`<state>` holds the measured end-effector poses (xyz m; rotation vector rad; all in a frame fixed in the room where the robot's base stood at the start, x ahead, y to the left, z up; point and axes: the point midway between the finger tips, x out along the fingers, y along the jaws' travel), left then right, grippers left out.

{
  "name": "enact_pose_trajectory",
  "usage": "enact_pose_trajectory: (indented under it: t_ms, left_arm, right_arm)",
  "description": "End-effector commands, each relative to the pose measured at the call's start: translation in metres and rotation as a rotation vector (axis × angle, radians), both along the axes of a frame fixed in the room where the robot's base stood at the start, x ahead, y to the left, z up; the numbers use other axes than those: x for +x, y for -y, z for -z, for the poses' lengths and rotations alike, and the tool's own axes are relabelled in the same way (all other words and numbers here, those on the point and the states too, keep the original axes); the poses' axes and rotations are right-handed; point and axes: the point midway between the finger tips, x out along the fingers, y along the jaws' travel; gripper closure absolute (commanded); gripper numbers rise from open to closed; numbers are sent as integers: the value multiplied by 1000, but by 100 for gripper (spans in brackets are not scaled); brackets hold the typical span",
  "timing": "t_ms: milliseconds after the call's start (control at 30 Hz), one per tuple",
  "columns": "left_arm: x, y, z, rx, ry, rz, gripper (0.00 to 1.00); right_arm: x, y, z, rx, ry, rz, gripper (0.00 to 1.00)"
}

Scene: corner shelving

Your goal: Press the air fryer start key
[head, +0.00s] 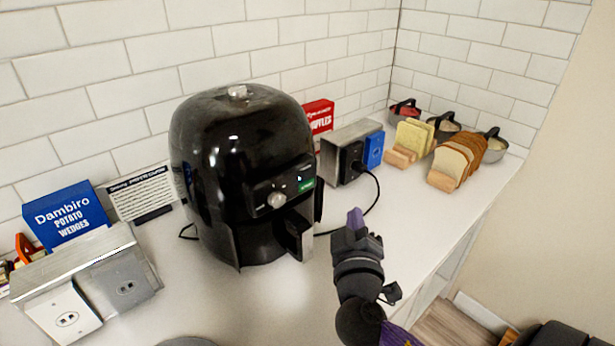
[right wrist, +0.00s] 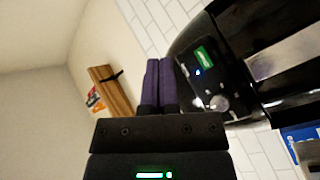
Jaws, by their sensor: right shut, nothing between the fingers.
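The black air fryer (head: 225,140) stands upright on the white counter. Its front panel has a silver knob (head: 277,200) and a small green key area (head: 306,183) to the right of it. The right wrist view also shows the green area (right wrist: 203,56), a small blue light and the knob (right wrist: 218,103), turned sideways. My right gripper (head: 355,218) is shut and empty, in front of and to the right of the fryer, apart from it. Its purple fingers (right wrist: 159,68) lie together beside the panel in the wrist view. My left gripper is not in view.
The fryer's handle (head: 293,235) sticks out below the panel. A socket box (head: 345,145) with a plugged cable stands to the right, near bread slices (head: 455,160). Another socket box (head: 85,275) and a blue box (head: 68,222) stand left. The counter front right is clear.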

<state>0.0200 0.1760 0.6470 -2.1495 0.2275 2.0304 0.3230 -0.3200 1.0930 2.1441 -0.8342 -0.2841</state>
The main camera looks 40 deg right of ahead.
Motion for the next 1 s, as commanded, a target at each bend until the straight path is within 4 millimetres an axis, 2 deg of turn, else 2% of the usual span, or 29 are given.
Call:
enact_pose_trajectory:
  t_ms: [233, 367, 800, 1000]
  left_arm:
    - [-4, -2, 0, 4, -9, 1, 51]
    - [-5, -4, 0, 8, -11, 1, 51]
    - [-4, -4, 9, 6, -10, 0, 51]
    - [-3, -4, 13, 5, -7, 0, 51]
  right_arm:
    - [0, 0, 0, 1, -1, 0, 100]
    - [7, 0, 0, 2, 1, 1, 100]
    - [69, -6, 3, 3, -1, 1, 100]
    - [85, -8, 2, 4, -2, 0, 100]
